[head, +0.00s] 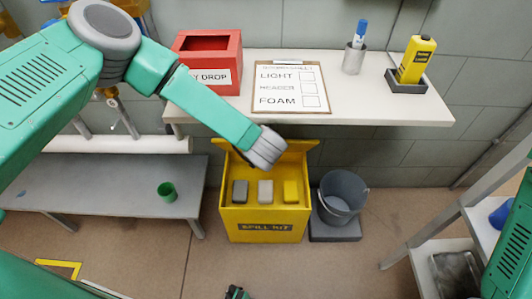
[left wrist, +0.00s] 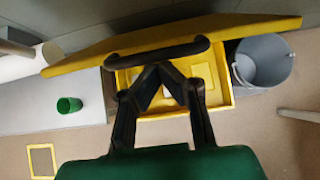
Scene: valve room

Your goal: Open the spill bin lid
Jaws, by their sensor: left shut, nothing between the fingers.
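The yellow spill bin (head: 265,222), lettered SPILL KIT, stands on the floor. Its lid (head: 295,152) is raised at the back, exposing several grey and yellow blocks inside. In the left wrist view the lid (left wrist: 85,62) is a long tilted yellow panel with a dark handle (left wrist: 155,52). My left gripper (left wrist: 165,68) is shut and empty, its fingertips just below the handle; I cannot tell whether they touch. In the head view my left wrist covers part of the lid and hides that gripper. My right gripper (head: 237,293) barely shows at the bottom edge.
A grey bucket (head: 341,195) stands right of the bin. A low grey bench (head: 110,185) with a green cup (head: 167,192) is at left. Above, a white shelf (head: 380,112) holds a red box (head: 208,60), a clipboard (head: 291,88) and a yellow bottle (head: 416,60). A rack stands at right.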

